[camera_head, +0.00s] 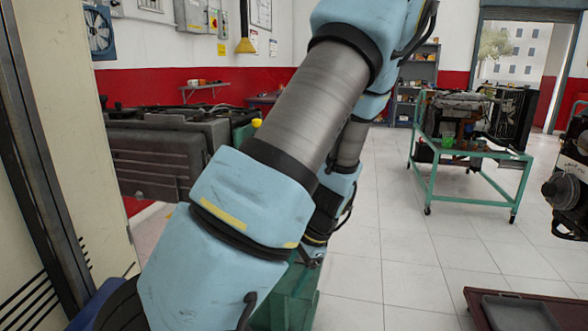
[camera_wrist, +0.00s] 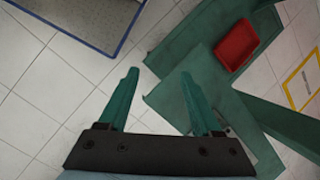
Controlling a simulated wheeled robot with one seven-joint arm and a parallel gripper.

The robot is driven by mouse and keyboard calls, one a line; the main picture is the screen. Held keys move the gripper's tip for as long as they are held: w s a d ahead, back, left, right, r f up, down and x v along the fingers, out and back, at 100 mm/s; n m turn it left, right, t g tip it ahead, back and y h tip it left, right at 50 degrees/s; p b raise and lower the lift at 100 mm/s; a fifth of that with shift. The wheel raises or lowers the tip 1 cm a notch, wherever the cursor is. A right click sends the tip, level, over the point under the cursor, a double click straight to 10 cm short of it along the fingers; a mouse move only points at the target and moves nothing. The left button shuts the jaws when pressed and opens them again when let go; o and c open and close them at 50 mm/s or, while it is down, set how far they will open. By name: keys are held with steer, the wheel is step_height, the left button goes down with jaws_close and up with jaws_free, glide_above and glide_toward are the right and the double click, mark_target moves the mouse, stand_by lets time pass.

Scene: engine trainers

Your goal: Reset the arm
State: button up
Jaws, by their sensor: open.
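My arm, light blue and grey, fills the middle of the head view and hides much of what is behind it. My gripper (camera_wrist: 157,85) shows in the wrist view with its two green fingers apart and nothing between them. It points down over the white tiled floor and the edge of a green stand (camera_wrist: 170,50). The gripper's fingers cannot be made out in the head view.
A red tray (camera_wrist: 237,45) lies on the green stand. A blue-edged panel (camera_wrist: 95,15) is at the wrist view's top. In the head view, a green trolley (camera_head: 470,150) bears an engine, and a brown table (camera_head: 480,305) holds a grey tray (camera_head: 520,312). Tiled floor between is clear.

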steer(key=s+a+r+n+h+p, duration=0.1)
steer(key=s+a+r+n+h, duration=0.1)
steer(key=r+n, duration=0.3)
steer(key=s+a+r+n+t+h, duration=0.1)
steer(key=a+r+n, duration=0.3)
steer(key=r, duration=0.6)
steer(key=shift+s+a+n+h+p, duration=0.15)
steer(key=shift+s+n+h+p, duration=0.4)
steer(key=shift+n, duration=0.55)
